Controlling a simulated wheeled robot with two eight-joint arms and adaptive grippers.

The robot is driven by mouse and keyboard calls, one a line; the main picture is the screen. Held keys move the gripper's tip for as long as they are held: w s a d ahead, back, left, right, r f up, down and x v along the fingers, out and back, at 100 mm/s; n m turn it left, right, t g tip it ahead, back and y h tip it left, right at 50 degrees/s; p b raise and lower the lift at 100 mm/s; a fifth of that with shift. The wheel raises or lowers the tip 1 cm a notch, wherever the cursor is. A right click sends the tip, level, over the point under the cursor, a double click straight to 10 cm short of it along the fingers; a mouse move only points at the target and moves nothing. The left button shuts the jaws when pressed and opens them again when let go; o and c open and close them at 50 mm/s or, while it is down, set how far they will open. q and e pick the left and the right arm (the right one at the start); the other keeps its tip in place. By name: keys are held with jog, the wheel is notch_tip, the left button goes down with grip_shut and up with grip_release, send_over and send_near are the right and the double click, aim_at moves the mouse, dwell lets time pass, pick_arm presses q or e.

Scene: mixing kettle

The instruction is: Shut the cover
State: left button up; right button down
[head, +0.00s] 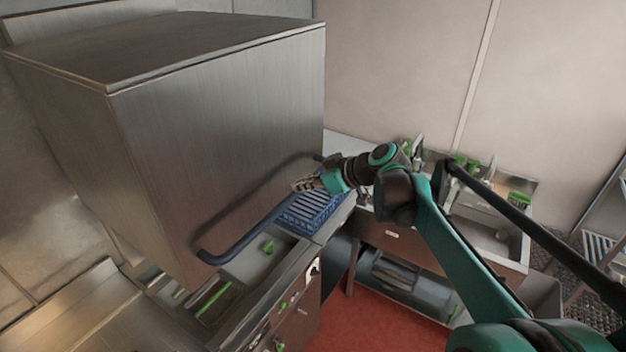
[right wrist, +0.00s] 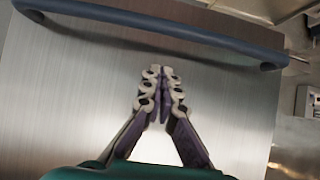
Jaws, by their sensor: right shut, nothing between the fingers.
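The cover (head: 220,120) is a large brushed-metal box hood, seen in the head view at the left and centre. A dark blue bar handle (head: 250,215) runs along the lower part of its front. The handle also crosses the top of the right wrist view (right wrist: 160,28), with the cover's metal face (right wrist: 60,90) behind. My right gripper (head: 305,184) is shut and empty, close to the far part of the handle. In the right wrist view its fingertips (right wrist: 162,75) are together, apart from the bar in the picture. My left gripper is not in view.
A blue rack (head: 310,212) sits on the metal counter beside and below the cover. Green items (head: 268,246) lie on the counter. A sink unit (head: 490,232) with green items stands at the back right. The red floor (head: 375,315) is open in front.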

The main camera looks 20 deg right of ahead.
aim_at(291, 198)
jog(key=w+f, duration=0.1)
jog(key=w+a+f, duration=0.1)
jog(key=f, duration=0.1)
jog(key=a+f, duration=0.1)
jog(key=shift+w+a+f, duration=0.1)
jog(key=shift+w+f, duration=0.15)
jog(key=shift+w, duration=0.15)
jog(key=shift+w+f+p, duration=0.1)
jog(key=shift+f+p, duration=0.2)
jog(key=shift+f, duration=0.4)
